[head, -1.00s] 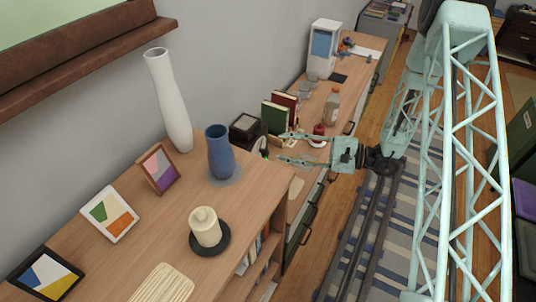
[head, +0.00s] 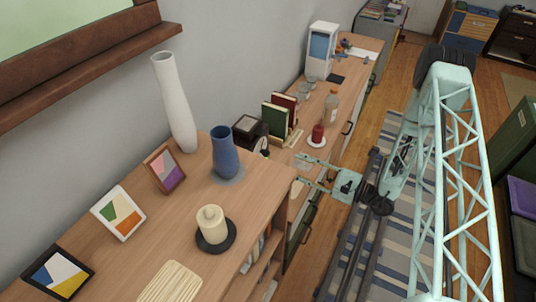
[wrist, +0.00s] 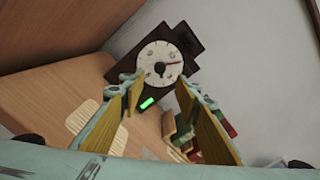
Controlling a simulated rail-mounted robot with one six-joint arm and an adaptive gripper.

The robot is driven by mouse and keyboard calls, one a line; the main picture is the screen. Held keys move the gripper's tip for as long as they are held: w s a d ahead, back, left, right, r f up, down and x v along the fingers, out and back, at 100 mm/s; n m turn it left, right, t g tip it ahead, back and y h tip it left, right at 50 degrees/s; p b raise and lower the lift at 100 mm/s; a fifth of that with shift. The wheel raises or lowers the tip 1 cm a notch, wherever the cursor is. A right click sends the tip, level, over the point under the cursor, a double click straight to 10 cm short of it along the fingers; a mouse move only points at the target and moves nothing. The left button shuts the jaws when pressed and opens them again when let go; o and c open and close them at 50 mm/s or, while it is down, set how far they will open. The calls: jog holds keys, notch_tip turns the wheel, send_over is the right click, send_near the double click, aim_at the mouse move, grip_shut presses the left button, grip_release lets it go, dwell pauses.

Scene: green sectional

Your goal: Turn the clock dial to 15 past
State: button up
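The clock dial (wrist: 152,57) is a round white face with dark marks on a dark body (wrist: 182,40). A red pointer on it points to the right in the wrist view. A small green light (wrist: 147,103) glows below the dial. In the head view a dark box (head: 246,130), apparently the clock, stands behind the blue vase (head: 225,152), and its face cannot be read. My gripper (head: 299,170) is open and empty, apart from the clock on its right. In the wrist view my open gripper (wrist: 158,86) has its fingertips either side below the dial.
Green and red books (head: 277,118), a red candle (head: 318,133) on a white plate and a bottle (head: 331,107) stand near the clock. The taller shelf unit (head: 190,208) is at the left, with a candle (head: 211,222).

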aim_at(269, 154)
jog(key=shift+a, duration=0.1)
dwell(0.3)
jog(key=shift+p+x, duration=1.15)
jog(key=shift+x, duration=5.65)
jog(key=c, duration=0.8)
jog(key=shift+c, duration=0.2)
